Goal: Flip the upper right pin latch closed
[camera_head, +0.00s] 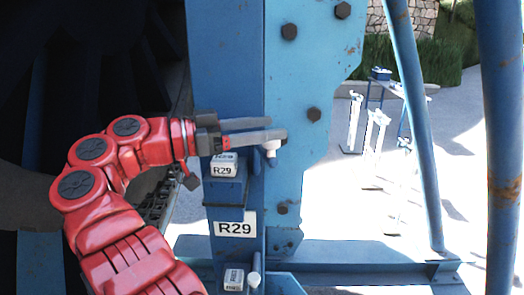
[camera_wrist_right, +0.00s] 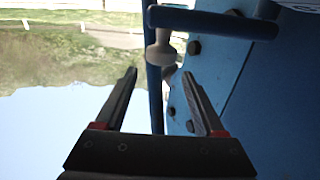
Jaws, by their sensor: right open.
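The upper pin latch shows a white knob (camera_head: 270,150) beside a blue block with an R29 label (camera_head: 223,166) on the blue post. In the right wrist view, the pale knob (camera_wrist_right: 160,50) sits by a dark blue bar (camera_wrist_right: 210,21), just beyond the gap between my fingertips. My right gripper (camera_head: 279,129) is open, and its fingers reach across the post just above the knob. Its two fingers show apart and empty in the wrist view (camera_wrist_right: 160,75). The lower finger partly hides the latch's top. Whether a finger touches the knob, I cannot tell. My left gripper is not in view.
A lower white knob (camera_head: 253,280) stands beside another labelled block (camera_head: 234,279). An R29 plate (camera_head: 234,229) is on the post between them. A bolted blue plate (camera_head: 300,80) rises right behind the fingers. Blue struts (camera_head: 415,110) and open paving lie further right.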

